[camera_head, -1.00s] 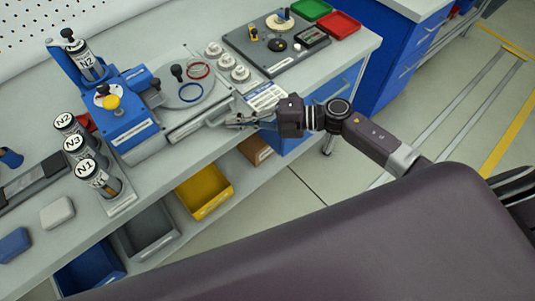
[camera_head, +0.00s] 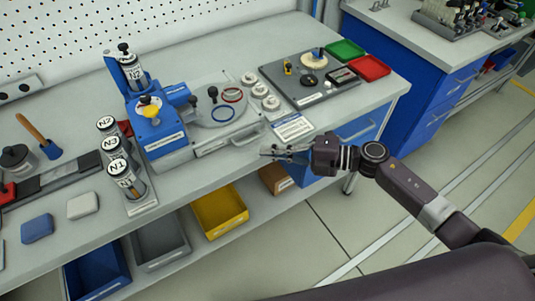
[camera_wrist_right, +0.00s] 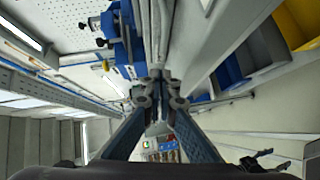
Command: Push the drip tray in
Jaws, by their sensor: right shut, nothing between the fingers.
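The blue machine (camera_head: 165,135) stands on the bench with a grey round-plated section to its right. The drip tray (camera_head: 228,139) appears as a low grey, labelled front along the lower edge of that section. I cannot tell how far it sticks out. My right gripper (camera_head: 266,152) is shut and empty, just off the bench's front edge, to the right of the tray front and apart from it. In the right wrist view, its fingers (camera_wrist_right: 160,78) meet at the tips, and the blue machine is at the upper left. My left gripper is not in view.
A label card (camera_head: 293,127) lies on the bench behind the right gripper. Canisters (camera_head: 122,178) stand left of the machine. A dark fixture board (camera_head: 305,80) and green and red trays (camera_head: 370,67) are at the back right. Yellow (camera_head: 220,213) and grey bins sit below the bench.

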